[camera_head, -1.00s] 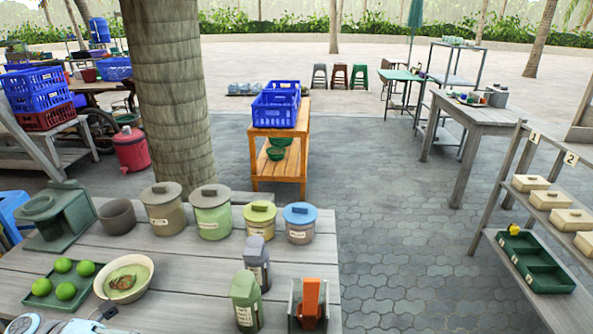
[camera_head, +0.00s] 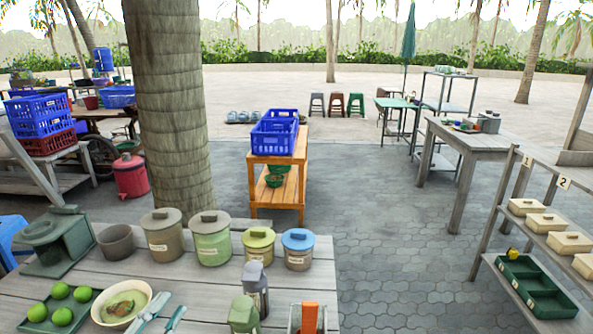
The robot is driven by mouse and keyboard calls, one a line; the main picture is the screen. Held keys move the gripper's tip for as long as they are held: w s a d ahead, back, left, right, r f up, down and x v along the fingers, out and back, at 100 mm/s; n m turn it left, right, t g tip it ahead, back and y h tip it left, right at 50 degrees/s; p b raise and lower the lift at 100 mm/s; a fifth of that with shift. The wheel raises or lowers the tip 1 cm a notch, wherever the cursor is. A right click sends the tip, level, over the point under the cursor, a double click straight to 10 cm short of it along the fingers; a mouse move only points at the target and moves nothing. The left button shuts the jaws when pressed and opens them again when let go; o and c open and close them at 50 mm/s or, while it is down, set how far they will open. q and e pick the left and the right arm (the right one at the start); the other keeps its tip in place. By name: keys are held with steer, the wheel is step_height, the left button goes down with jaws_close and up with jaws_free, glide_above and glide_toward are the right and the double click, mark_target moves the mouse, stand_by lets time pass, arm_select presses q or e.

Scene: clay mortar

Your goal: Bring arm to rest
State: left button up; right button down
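My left gripper (camera_head: 175,304) comes in at the bottom edge, over the wooden table (camera_head: 210,284). Its two pale fingers are apart with nothing visible between them. It is just right of a cream bowl (camera_head: 147,290) with greenish food in it; whether it touches the bowl I cannot tell. The rest of the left arm is below the frame. My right gripper and arm are not in view.
A tray (camera_head: 88,306) of green limes lies left of the bowl. A brown-grey cup (camera_head: 116,242) and several lidded jars (camera_head: 211,239) stand behind. Two shaker-like containers (camera_head: 244,316) and an orange item (camera_head: 309,318) stand right. Paved floor right of the table is clear.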

arm_select(q)
steer(key=s+a+f+n+g+y, duration=0.3)
steer(key=f+n+g+y, duration=0.15)
steer(key=f+n, duration=0.2)
steer(key=s+a+f+n+g+y, duration=0.2)
steer(key=s+f+n+g+y, duration=0.15)
steer(key=f+n+y, duration=0.35)
steer(key=s+d+f+n+g+h, duration=0.1)
steer(key=s+d+f+g, duration=0.3)
steer(key=s, duration=0.5)
steer(key=s+d+f+g+h, duration=0.1)
steer(key=s+f+g, duration=0.4)
steer(key=s, duration=0.5)
step_height(320, 180, down, 17)
steer(key=s+a+p, duration=0.2)
steer(key=p, duration=0.3)
steer(key=s+f+p, duration=0.1)
steer(key=s+f, duration=0.2)
steer(key=s, duration=0.3)
steer(key=s+f+g+p, duration=0.1)
steer(key=s+f+p, duration=0.1)
steer(key=s+f, duration=0.2)
steer(key=s+a, duration=0.1)
steer(key=s, duration=0.1)
steer(key=shift+s+f+n+g, duration=0.3)
steer(key=shift+s+n, duration=0.05)
steer(key=shift+s, duration=0.05)
